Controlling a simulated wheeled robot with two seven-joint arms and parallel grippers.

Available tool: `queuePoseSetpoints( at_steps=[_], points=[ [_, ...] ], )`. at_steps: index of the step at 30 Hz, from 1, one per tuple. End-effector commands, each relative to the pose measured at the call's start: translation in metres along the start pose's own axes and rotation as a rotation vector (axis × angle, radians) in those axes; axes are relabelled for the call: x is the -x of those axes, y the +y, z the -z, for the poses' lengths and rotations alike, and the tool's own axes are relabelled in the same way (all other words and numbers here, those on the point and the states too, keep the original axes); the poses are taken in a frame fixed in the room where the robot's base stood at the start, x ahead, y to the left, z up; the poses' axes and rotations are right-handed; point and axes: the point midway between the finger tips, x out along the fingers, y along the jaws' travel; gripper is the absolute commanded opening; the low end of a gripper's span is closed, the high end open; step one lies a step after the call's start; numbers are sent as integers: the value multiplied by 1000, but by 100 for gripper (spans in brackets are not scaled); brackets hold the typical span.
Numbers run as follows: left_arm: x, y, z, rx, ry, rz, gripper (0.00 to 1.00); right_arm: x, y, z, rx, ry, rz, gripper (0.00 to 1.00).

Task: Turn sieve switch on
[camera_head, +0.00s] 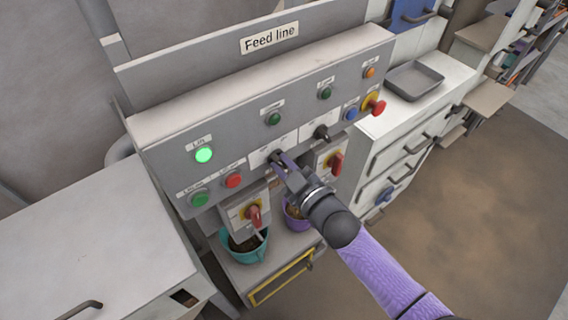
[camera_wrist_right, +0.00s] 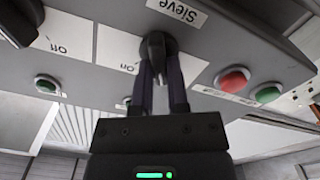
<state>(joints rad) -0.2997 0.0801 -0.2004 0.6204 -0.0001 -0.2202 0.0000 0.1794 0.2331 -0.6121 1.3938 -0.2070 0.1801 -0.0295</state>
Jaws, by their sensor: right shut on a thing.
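The sieve switch is a black rotary knob (camera_wrist_right: 157,48) under the "Sieve" label (camera_wrist_right: 178,12) in the right wrist view, which shows the panel upside down. In the head view it sits on the grey "Feed line" panel (camera_head: 232,119), mostly hidden by my gripper. My right gripper (camera_head: 284,165) is at the panel, shut on this knob. Its two dark fingers (camera_wrist_right: 162,88) lie on either side of the knob's handle. My left gripper is not in view.
A second black knob (camera_head: 321,132) is just right of my gripper. A red button (camera_head: 233,180) and green button (camera_head: 199,198) are to the left, below a lit green lamp (camera_head: 204,155). Red-handled switches (camera_head: 254,215) hang below. A red emergency button (camera_head: 377,107) is at the right end.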

Motion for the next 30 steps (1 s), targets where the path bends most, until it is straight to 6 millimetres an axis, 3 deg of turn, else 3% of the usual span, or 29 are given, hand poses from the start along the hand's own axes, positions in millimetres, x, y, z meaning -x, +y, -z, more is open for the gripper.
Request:
queuePoseSetpoints(
  at_steps=[11, 30],
  points=[
    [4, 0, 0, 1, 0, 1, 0, 0, 1, 1, -96, 0, 1, 0],
    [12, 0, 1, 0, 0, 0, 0, 0, 4, -1, -669, 0, 0, 0]
  ],
)
